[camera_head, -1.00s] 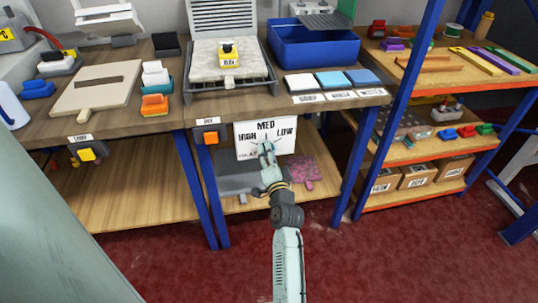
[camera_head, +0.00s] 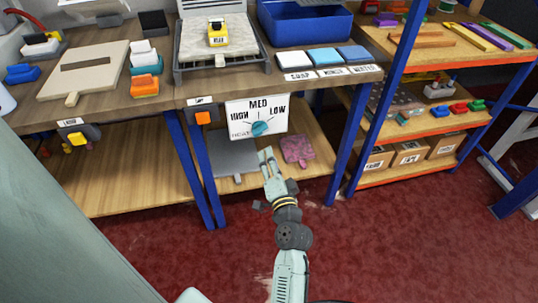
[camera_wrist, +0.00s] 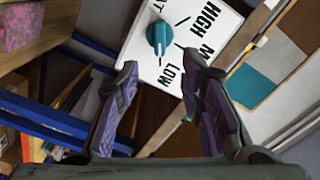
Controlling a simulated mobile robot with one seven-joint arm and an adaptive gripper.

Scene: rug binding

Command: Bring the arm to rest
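My gripper (camera_head: 267,153) is open and empty, in front of the table and just below the dial panel in the head view. In the wrist view its two purple-padded fingers (camera_wrist: 160,68) stand apart with nothing between them. The white dial panel (camera_head: 269,107) hangs at the table's front edge, with HIGH, MED and LOW labels. Its teal knob (camera_head: 261,128) shows whole, clear of my fingers. The panel (camera_wrist: 203,52) and knob (camera_wrist: 159,38) also show beyond the fingertips in the wrist view.
The worktable (camera_head: 228,92) carries a blue bin (camera_head: 305,30) and several blocks. A lower shelf (camera_head: 262,176) below holds a grey plate and a pink board (camera_head: 297,149). A shelf rack with blue posts (camera_head: 385,90) stands right. Red floor (camera_head: 400,245) is open in front.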

